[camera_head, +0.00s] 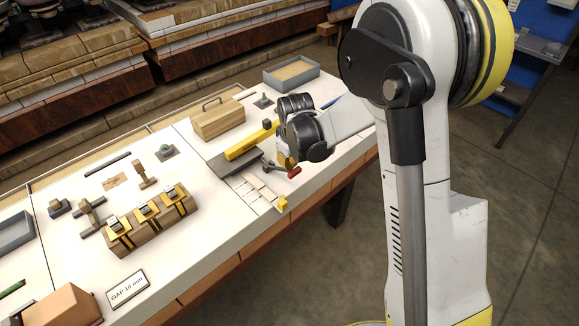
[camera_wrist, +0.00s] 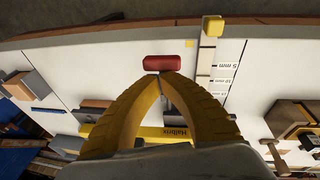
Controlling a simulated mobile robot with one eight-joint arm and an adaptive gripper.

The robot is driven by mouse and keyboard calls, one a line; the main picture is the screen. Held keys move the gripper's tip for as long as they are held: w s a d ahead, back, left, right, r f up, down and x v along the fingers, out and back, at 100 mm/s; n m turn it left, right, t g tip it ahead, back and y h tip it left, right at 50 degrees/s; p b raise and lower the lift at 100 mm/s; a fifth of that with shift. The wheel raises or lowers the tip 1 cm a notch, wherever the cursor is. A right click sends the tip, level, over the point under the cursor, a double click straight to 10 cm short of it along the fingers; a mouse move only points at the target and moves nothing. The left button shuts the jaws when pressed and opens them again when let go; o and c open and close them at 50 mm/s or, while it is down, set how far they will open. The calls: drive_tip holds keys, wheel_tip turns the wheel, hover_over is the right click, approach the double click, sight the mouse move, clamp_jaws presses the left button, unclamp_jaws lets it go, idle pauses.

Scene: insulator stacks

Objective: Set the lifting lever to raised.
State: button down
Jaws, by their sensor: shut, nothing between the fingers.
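The lifting lever shows a red handle (camera_head: 294,172) near the table's front edge, with a dark arm running left from it beside a grey block. In the wrist view the red handle (camera_wrist: 164,62) lies crosswise just beyond the fingertips. My gripper (camera_head: 286,163) is low over the table beside the lever, partly hidden by my wrist. In the wrist view its yellow fingers (camera_wrist: 160,77) meet at the tips and hold nothing. The tips are close to the handle; I cannot tell if they touch it. The lever's base is hidden in the wrist view.
A yellow bar (camera_head: 251,141) lies behind the lever. A wooden toolbox (camera_head: 218,118) and grey tray (camera_head: 291,74) are farther back. Wooden blocks with yellow clamps (camera_head: 147,219) and a "GAP 10 mm" card (camera_head: 128,289) are left.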

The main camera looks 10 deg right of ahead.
sight(295, 170)
drive_tip(key=s+f, duration=0.1)
drive_tip(key=d+f+b, duration=0.1)
drive_tip(key=shift+s+f+b, duration=0.3)
drive_tip(key=shift+s+f, duration=0.05)
drive_tip(key=shift+f, duration=0.05)
drive_tip(key=shift+s+d+f+b, duration=0.2)
drive_tip(key=shift+s+f+b, duration=0.1)
drive_tip(key=shift+f+b, duration=0.25)
drive_tip(key=shift+s+d+f+b, duration=0.2)
drive_tip(key=shift+s+f+b, duration=0.15)
drive_tip(key=shift+f, duration=0.4)
drive_tip(key=r+p, duration=0.2)
drive_tip(key=r, duration=0.1)
drive_tip(key=r+p, duration=0.1)
drive_tip(key=shift+w+a+r, duration=0.15)
drive_tip(key=shift+a+r, duration=0.2)
drive_tip(key=shift+a, duration=0.05)
drive_tip(key=s+d+r+p, duration=0.1)
drive_tip(key=s+r+p, duration=0.2)
drive_tip(key=s+r, duration=0.2)
drive_tip(key=shift+v, duration=1.15)
drive_tip(key=shift+w+r, duration=0.1)
drive_tip(key=shift+w, duration=0.05)
